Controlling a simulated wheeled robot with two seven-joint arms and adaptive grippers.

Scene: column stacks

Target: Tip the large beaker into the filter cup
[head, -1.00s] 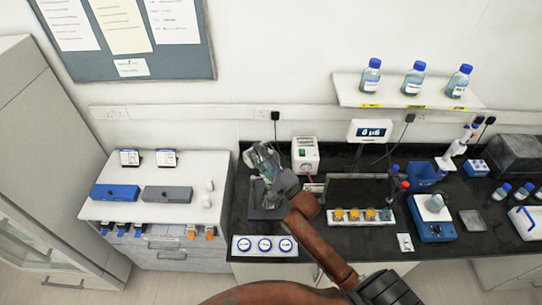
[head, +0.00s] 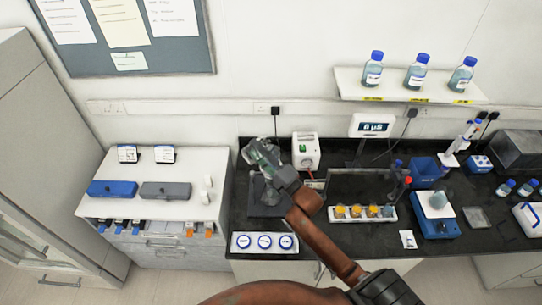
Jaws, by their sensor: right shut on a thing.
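The large beaker (head: 257,151) is clear glass and shows at the left end of the black bench. My right gripper (head: 275,168) is shut on it and holds it up, tilted with its upper end toward the left. Below it a second clear glass shape, likely the filter cup (head: 267,191), stands over a dark square base (head: 267,209). My gripper and the beaker partly cover it. I cannot make out liquid or whether the two glass things touch. My left gripper is not in view.
A white box with a green switch (head: 305,150) stands just right of the beaker. A white tray with three blue-ringed dishes (head: 265,243) lies in front.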

